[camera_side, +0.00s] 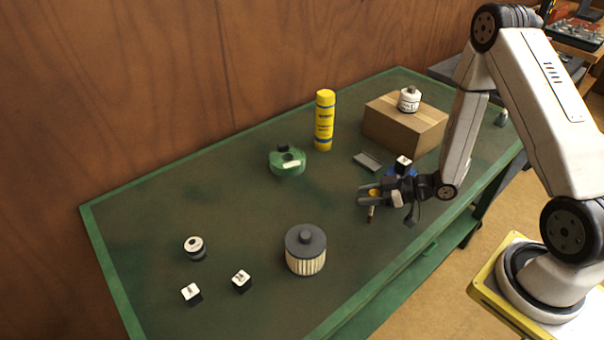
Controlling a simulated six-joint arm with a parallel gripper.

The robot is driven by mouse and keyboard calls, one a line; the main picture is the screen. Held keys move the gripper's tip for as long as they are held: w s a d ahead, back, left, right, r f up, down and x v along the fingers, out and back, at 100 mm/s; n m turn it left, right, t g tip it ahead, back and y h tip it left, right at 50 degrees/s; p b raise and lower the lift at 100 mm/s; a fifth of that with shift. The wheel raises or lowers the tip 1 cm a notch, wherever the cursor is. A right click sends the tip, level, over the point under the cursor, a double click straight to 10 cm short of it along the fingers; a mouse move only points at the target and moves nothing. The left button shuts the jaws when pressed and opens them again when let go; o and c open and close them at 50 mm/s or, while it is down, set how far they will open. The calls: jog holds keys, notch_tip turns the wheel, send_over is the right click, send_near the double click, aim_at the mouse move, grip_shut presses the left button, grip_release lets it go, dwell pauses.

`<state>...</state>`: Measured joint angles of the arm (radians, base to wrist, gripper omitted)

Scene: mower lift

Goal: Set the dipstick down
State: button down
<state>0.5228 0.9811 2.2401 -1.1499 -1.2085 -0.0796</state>
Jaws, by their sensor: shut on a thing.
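My gripper (366,195) is over the right half of the green bench, its fingers pointing left. It is shut on the dipstick (371,211), whose yellow-orange top shows between the fingers and whose short lower end hangs below them. Most of the dipstick is hidden by the fingers. I cannot tell whether its lower end touches the bench top (235,215).
A cylindrical filter (306,252) stands front left of my gripper. A green part (287,163), yellow can (324,120), grey flat piece (367,161) and cardboard box (404,126) with a white jar (409,99) stand behind. Small blocks (241,281) lie front left. The bench middle is clear.

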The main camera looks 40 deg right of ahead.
jog(key=shift+f, duration=0.15)
jog(key=shift+c, duration=1.4)
grip_release()
jog(key=shift+s+d+r, duration=0.1)
jog(key=shift+r, duration=0.1)
jog(key=v, duration=1.1)
jog(key=shift+s+d, duration=0.2)
jog(key=shift+s, duration=0.1)
jog(key=shift+r, duration=0.1)
